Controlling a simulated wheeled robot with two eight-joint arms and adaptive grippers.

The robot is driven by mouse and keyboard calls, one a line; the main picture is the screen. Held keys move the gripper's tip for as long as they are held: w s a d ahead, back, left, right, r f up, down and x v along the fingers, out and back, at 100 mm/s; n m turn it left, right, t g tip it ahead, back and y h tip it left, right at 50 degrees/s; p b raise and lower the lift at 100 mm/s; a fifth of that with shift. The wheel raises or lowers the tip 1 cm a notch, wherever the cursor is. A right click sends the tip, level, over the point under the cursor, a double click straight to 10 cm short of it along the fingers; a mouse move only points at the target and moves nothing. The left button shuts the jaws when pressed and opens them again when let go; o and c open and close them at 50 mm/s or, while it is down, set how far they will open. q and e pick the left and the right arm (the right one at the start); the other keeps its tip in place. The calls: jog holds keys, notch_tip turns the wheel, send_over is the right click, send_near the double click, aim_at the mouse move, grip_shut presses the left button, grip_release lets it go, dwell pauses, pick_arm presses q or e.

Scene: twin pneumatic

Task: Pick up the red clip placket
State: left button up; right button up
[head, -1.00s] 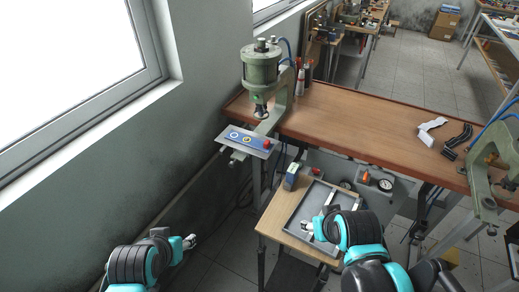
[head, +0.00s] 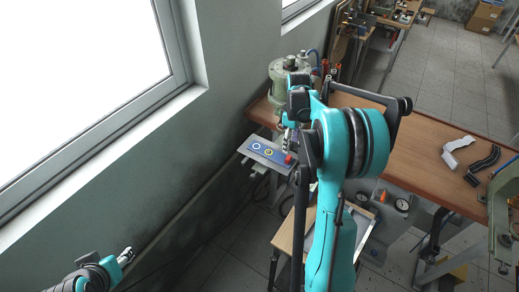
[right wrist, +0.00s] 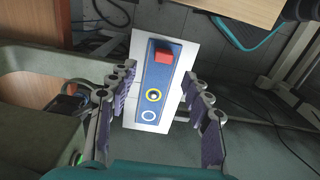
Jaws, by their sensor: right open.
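The red clip placket (head: 289,158) is a small red block at the right end of a blue strip on a pale plate (head: 246,151), in front of the green press. In the right wrist view the red clip placket (right wrist: 163,58) sits at the strip's far end, beyond the yellow and white rings. My right gripper (head: 287,138) is above the plate, partly hidden by my arm. In the right wrist view its open, empty fingers (right wrist: 159,76) stand on either side of the plate, apart from the red block. My left gripper (head: 126,256) is low at the left, too small to read.
The green press (head: 291,72) stands just behind the plate. A wooden bench (head: 418,145) carries a white clip (head: 459,145) and a black clip (head: 483,165) at the right. A second green press (head: 508,210) is at the right edge. The window wall is close on the left.

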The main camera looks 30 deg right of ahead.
aim_at(288, 157)
jog(key=f, duration=0.2)
jog(key=f+b, duration=0.1)
jog(key=f, duration=0.4)
jog(key=shift+a+f, duration=0.25)
jog(key=shift+a, duration=0.1)
jog(key=shift+c, duration=0.3)
grip_shut()
